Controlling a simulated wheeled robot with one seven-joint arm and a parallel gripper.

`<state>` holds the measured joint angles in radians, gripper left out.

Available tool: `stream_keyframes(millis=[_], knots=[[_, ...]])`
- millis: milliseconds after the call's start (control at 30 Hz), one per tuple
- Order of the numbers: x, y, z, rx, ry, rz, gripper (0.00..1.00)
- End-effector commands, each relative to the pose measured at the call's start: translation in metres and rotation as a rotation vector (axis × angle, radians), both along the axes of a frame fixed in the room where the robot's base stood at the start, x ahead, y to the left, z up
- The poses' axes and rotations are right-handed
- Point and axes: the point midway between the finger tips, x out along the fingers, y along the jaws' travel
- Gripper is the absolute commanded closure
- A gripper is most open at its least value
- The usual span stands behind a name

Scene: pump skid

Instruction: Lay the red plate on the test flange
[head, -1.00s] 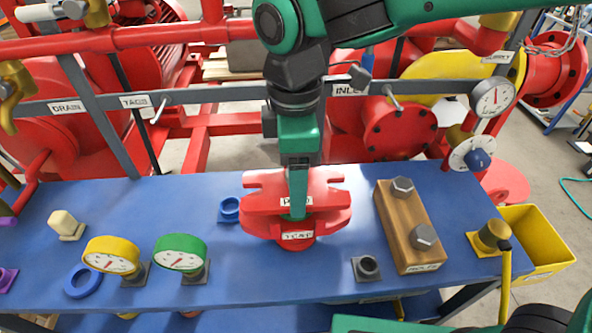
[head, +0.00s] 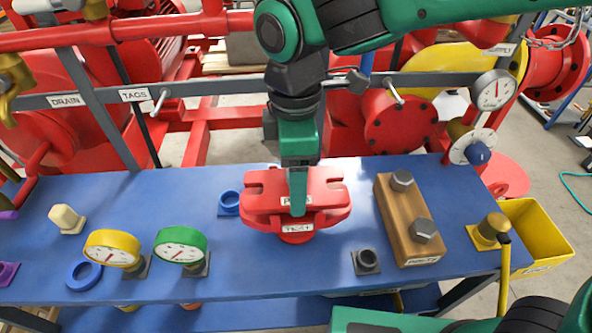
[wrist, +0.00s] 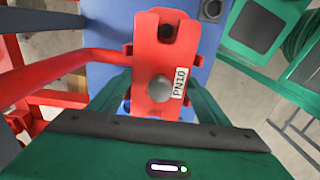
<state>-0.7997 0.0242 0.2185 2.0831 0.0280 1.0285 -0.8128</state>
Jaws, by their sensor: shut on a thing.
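The red plate (head: 325,190) has slots at its edges and a PN10 label. My gripper (head: 298,208) points down and is shut on the plate's raised middle. The red test flange (head: 296,239), with a white label on its front, stands on the blue bench directly under the plate and is mostly hidden by it. The plate looks level and close above the flange; I cannot tell whether they touch. In the wrist view the red plate (wrist: 152,108) shows its label, a hole and a grey bolt-like knob.
A wooden block with bolts (head: 411,225) stands right of the flange, with a small dark socket (head: 367,260) in front. Yellow (head: 112,249) and green (head: 181,245) gauges stand at left. A blue ring (head: 229,201) lies close left of the plate. A grey rail (head: 235,88) runs behind.

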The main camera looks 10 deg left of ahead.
Motion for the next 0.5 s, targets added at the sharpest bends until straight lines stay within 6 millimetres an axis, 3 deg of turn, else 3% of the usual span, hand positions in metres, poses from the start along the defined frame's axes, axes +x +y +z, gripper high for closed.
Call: stream_keyframes(millis=[500], knots=[[0.0002, 0.0, -0.0089, 0.0, -0.001, 0.0, 0.7]])
